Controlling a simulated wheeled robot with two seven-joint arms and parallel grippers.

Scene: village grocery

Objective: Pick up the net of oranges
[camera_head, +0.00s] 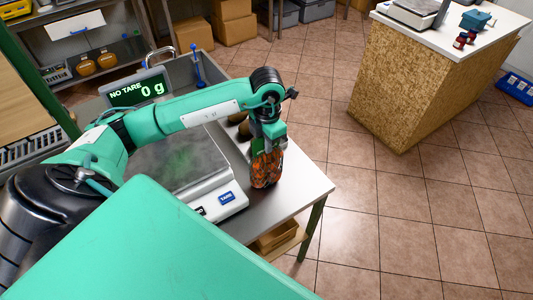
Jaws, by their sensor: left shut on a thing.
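The net of oranges (265,170) is an orange bundle with dark netting at the right side of a metal table (305,180), beside a scale. My left gripper (267,149) reaches down from above and is shut on the top of the net. The net hangs or stands upright under the gripper; I cannot tell whether its bottom touches the table. My right gripper is not in view.
Dark roundish items lie behind the net. A wood-chip counter (400,85) stands at the right. Tiled floor between is clear. Cardboard boxes (233,22) are at the back.

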